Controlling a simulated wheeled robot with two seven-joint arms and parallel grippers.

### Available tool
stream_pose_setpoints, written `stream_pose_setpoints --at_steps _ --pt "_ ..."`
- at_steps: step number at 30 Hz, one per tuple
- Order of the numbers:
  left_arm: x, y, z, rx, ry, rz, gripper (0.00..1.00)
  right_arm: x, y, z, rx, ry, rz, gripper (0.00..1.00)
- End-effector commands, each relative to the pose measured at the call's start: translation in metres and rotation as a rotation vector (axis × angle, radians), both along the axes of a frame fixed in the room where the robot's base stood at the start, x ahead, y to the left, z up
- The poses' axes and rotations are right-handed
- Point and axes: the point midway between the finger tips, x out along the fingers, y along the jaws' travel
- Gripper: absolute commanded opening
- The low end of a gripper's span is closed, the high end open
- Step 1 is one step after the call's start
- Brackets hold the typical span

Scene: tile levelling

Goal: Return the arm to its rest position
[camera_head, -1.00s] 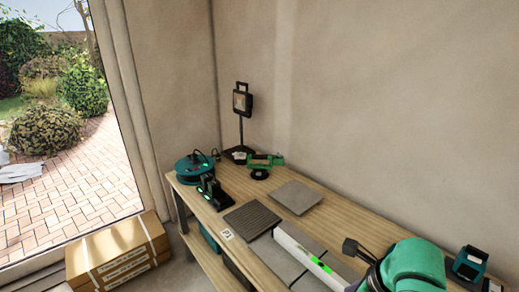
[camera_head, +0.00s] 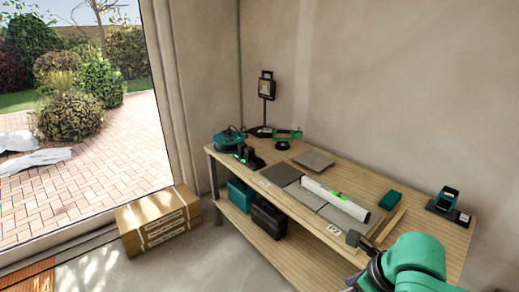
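My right arm (camera_head: 415,262) is green and comes in at the bottom right. Its dark end (camera_head: 356,240) appears at the table's front edge, just past the near end of a white spirit level (camera_head: 335,197) with a green vial. I cannot tell whether its fingers are open or shut, or whether the dark piece there is a held tool. The level lies across grey tiles (camera_head: 306,196) on the wooden workbench (camera_head: 365,178). My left gripper is not in view.
A dark ribbed tile (camera_head: 281,174) and a loose grey tile (camera_head: 314,160) lie farther back. A green block (camera_head: 390,200), a wooden strip (camera_head: 390,225) and a green-black device (camera_head: 448,202) sit at the right. Cartons (camera_head: 158,218) stand on the floor at left.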

Motion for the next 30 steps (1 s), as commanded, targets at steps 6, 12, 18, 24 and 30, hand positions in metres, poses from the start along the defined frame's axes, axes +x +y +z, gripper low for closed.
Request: stream_pose_setpoints --at_steps 6,12,18,24,30 --pt "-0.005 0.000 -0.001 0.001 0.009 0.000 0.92 0.047 -0.012 -0.012 0.153 -0.011 -0.303 0.62" --pt "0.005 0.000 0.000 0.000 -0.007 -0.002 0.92 0.095 -0.038 -0.040 0.355 0.003 -0.702 0.62" --pt "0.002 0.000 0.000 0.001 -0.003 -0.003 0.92 0.128 -0.088 -0.111 0.628 0.068 -1.281 0.62" --pt "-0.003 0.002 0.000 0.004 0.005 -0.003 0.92 0.081 -0.145 -0.253 0.890 0.193 -2.039 0.62" --pt "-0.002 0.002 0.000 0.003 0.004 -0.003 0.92 -0.050 -0.148 -0.387 0.975 0.294 -2.684 0.62"
